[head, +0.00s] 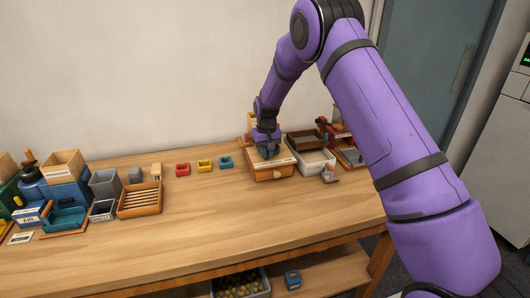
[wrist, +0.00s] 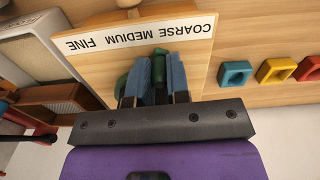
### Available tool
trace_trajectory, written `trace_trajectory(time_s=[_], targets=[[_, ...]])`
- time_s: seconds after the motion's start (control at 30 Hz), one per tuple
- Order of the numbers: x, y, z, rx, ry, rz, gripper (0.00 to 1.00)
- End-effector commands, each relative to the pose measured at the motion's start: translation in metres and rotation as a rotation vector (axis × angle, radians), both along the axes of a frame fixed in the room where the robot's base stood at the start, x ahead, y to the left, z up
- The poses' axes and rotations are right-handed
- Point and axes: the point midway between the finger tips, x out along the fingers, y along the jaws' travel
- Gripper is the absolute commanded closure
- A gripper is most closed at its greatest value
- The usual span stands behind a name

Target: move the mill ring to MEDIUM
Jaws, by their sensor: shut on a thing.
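The mill (head: 272,173) is a light wooden box with a small knob on its front, standing at the right part of the table. In the wrist view its label (wrist: 140,36) reads FINE, MEDIUM, COARSE, upside down. A green upright piece (wrist: 158,66), seemingly the ring's tab, stands between my gripper's blue fingers. My gripper (wrist: 158,80) is shut on it, close above the mill top; it also shows in the head view (head: 267,152). The green piece appears by the gap between MEDIUM and COARSE. The ring itself is mostly hidden, so its exact setting cannot be told.
Red (head: 183,169), yellow (head: 205,165) and teal (head: 226,161) square pieces lie left of the mill. A pale tray (head: 316,165) and a brown box (head: 303,141) are close on its right. A slatted wooden tray (head: 140,201) stands farther left. The table's front middle is clear.

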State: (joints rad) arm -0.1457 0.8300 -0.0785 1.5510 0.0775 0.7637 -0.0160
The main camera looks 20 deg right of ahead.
Motion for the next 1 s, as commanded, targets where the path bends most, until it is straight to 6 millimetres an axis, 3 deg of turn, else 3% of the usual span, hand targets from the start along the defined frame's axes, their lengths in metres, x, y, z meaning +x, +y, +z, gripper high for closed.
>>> trace_trajectory(time_s=[0.5,1.0], targets=[[-0.006,-0.022,0.000,0.000,-0.001,0.330,1.00],[-0.006,-0.028,0.000,-0.001,0.000,0.424,1.00]])
